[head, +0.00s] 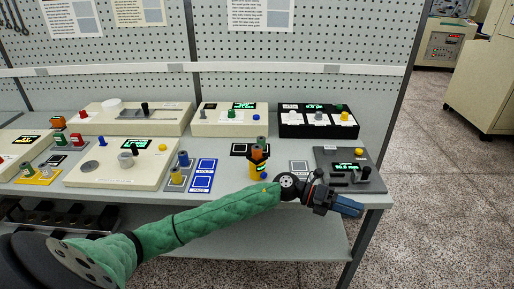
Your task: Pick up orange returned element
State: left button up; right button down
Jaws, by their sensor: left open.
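An orange piece (258,154) stands near the front of the bench, among dark, yellow and blue parts; the crowding hides its base. I cannot tell which of the two is the returned element. My left gripper (347,206) is at the end of the green-sleeved arm, at the bench's front right edge. It is open, points right, and appears empty. It is to the right of the nearer orange piece and apart from it. My right gripper is out of view.
A dark grey device (350,184) with a yellow knob is just behind my left gripper. A black box (318,132) and cream boxes (135,120) line the back. A pegboard (250,45) rises behind; open floor is at right.

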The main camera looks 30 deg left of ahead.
pick_arm(q)
jog(key=w+a+r+m+g+y+p, duration=0.2)
jog(key=a+m+g+y, duration=0.1)
jog(key=a+m+y, duration=0.4)
notch_tip(320, 180, up, 11)
jog(key=n+y+p, duration=0.2)
jog(key=y+p, duration=0.1)
jog(key=y, duration=0.7)
send_over(257, 147)
jog(key=shift+w+d+f, duration=0.15)
jog(key=shift+d, duration=0.25)
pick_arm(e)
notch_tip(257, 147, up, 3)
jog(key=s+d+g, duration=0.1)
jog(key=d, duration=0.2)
pick_arm(q)
jog(key=shift+a+f, duration=0.1)
jog(key=shift+a, duration=0.05)
jog(key=shift+f+p, duration=0.6)
jog(key=shift+f, duration=0.55)
jog(key=f+p, duration=0.2)
jog(key=f, duration=0.1)
jog(key=shift+a+f+p, duration=0.3)
jog(key=shift+p, duration=0.1)
jog(key=shift+f, duration=0.8)
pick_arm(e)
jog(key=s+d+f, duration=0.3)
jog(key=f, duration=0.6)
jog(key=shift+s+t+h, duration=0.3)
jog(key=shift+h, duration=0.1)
